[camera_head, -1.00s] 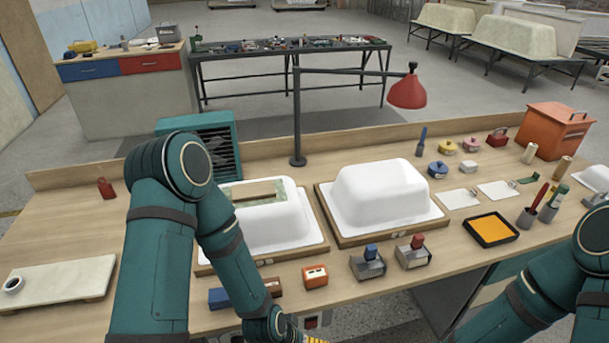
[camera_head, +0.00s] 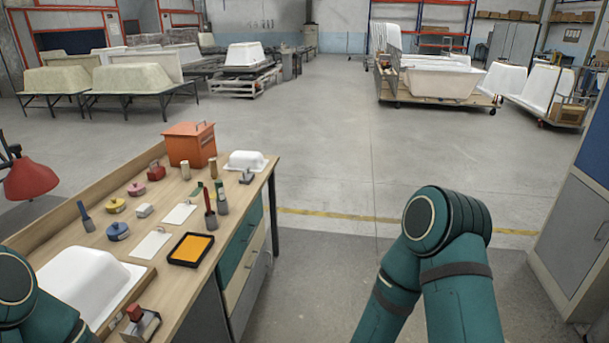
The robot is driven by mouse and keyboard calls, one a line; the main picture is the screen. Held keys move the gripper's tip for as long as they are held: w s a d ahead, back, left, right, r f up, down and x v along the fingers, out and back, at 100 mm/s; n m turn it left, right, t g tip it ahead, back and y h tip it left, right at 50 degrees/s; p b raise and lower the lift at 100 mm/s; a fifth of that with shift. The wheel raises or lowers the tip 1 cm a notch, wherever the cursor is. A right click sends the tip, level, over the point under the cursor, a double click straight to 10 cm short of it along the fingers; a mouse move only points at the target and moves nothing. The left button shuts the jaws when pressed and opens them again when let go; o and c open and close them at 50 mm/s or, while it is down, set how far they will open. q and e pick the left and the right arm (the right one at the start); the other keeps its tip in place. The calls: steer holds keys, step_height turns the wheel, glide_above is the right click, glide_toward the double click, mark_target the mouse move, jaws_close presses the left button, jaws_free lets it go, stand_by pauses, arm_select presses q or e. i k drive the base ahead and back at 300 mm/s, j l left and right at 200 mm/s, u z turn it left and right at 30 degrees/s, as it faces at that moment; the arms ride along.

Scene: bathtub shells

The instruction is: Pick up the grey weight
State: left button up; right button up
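A small pale grey-white weight (camera_head: 144,210) stands on the bench among the coloured ones, between the blue weight (camera_head: 118,231) and the pink weight (camera_head: 136,188). A small grey object with a dark top (camera_head: 247,176) stands near the bench's far right corner, in front of a small white tub shell (camera_head: 246,160). I cannot tell for certain which of the two is the grey weight. Both of my grippers are out of view. Only upper parts of my arms show, at the bottom left and bottom right.
The wooden bench (camera_head: 215,262) fills the left. It also holds a yellow weight (camera_head: 116,205), a red weight (camera_head: 156,172), an orange box (camera_head: 190,144), a yellow-filled tray (camera_head: 191,249) and a large white shell (camera_head: 85,286). Open floor lies right, before a grey cabinet (camera_head: 575,235).

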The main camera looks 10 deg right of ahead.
mark_target(246, 178)
steer(key=i+l+z, duration=0.3)
steer(key=i+z, duration=0.15)
steer(key=i, duration=0.15)
steer(key=i+l+z, duration=0.1)
steer(key=i+z, duration=0.25)
steer(key=i, duration=1.05)
steer(key=i+l+u, duration=0.1)
steer(key=i+u, duration=0.35)
steer(key=i+l+u, duration=0.2)
steer(key=i+u, duration=0.2)
steer(key=i+l+u, duration=1.1)
steer(key=i+l, duration=0.3)
steer(key=i, duration=0.05)
